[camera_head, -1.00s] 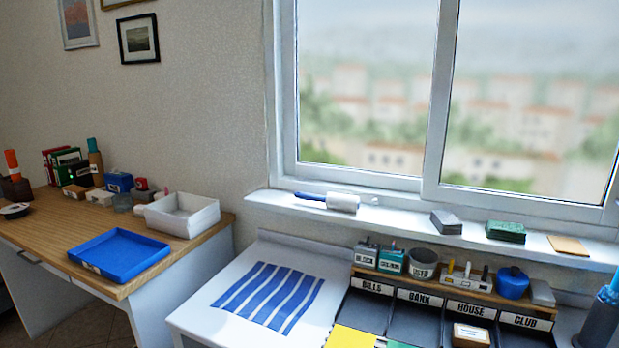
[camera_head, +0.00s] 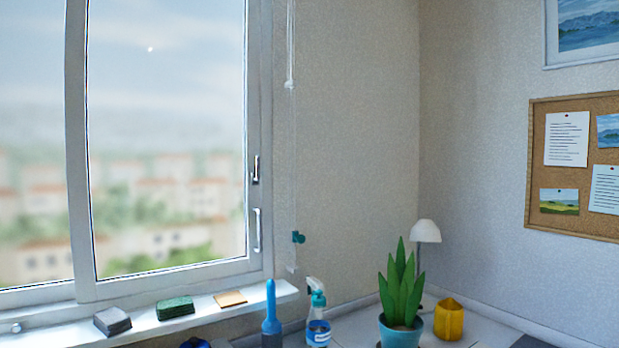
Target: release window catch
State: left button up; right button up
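The window (camera_head: 165,150) fills the left of the head view, with its sliding pane in a white frame. On the right upright of that frame sits a small metal catch (camera_head: 255,170). A pale vertical pull handle (camera_head: 257,230) is just below it. From here I cannot tell whether the catch is engaged. Neither of my grippers shows in the view.
The sill (camera_head: 215,314) bears a grey block (camera_head: 112,321), a green block (camera_head: 175,307) and a tan square (camera_head: 230,298). Below stand a blue brush-like tool (camera_head: 271,318), a spray bottle (camera_head: 318,320), a potted plant (camera_head: 401,295), a lamp (camera_head: 425,232) and a yellow container (camera_head: 449,319). A cord (camera_head: 290,60) hangs right of the window.

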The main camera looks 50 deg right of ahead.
aim_at(254, 177)
jog(key=z, duration=1.25)
jog(key=i+l, duration=0.3)
jog(key=l, duration=0.15)
jog(key=i+l, duration=0.3)
jog(key=l, duration=0.2)
jog(key=l+u, duration=0.1)
jog(key=u, duration=1.65)
jog(key=i+l, duration=0.05)
jog(key=l, duration=0.05)
